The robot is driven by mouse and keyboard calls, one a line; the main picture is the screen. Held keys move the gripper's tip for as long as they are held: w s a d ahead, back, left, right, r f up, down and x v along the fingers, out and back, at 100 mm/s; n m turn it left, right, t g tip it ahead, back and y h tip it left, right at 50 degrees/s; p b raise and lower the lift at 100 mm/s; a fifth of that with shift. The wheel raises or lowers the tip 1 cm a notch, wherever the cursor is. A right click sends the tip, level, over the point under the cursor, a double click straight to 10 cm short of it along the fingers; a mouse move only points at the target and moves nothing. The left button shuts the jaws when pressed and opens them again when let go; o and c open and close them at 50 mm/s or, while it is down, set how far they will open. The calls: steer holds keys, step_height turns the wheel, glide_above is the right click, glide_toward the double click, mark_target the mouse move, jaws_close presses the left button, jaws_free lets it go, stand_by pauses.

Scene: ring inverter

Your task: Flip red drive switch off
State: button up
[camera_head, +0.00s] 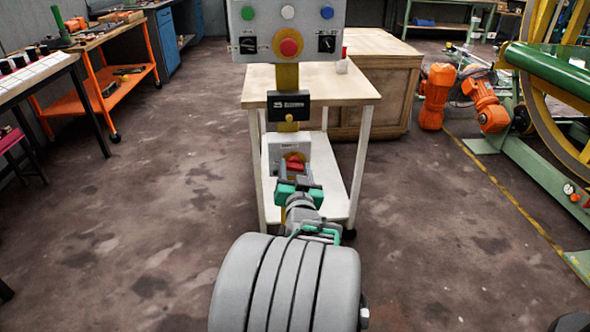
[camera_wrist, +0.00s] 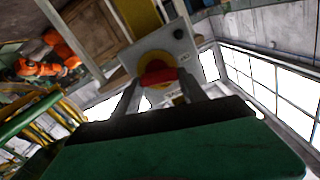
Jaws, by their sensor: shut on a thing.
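The red drive switch (camera_head: 295,163) is a red rotary handle on a yellow disc, on a light grey box (camera_head: 277,150) low on a yellow post. In the wrist view the red handle (camera_wrist: 158,77) lies between my two fingers, on the round yellow plate (camera_wrist: 156,64). My gripper (camera_head: 293,178) is straight in front of the box, with its fingers reaching to the handle. In the wrist view my gripper (camera_wrist: 161,88) is shut on the red handle. The handle looks roughly crosswise between the fingers. Its exact setting is hard to read because the fingers cover part of it.
Above on the post are a black counter box (camera_head: 288,106) and a grey control panel (camera_head: 290,30) with buttons and knobs. A white table (camera_head: 355,95) stands right behind the post. Floor on both sides is clear.

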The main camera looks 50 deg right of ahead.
steer(key=n+b, duration=0.1)
steer(key=b, duration=0.2)
steer(key=shift+f+n, duration=0.3)
steer(key=shift+n, duration=0.1)
steer(key=shift+n+b, duration=0.35)
steer(key=shift+n, duration=0.05)
steer(key=shift+r, duration=0.25)
steer(key=o, duration=1.4)
steer(key=shift+c, duration=0.2)
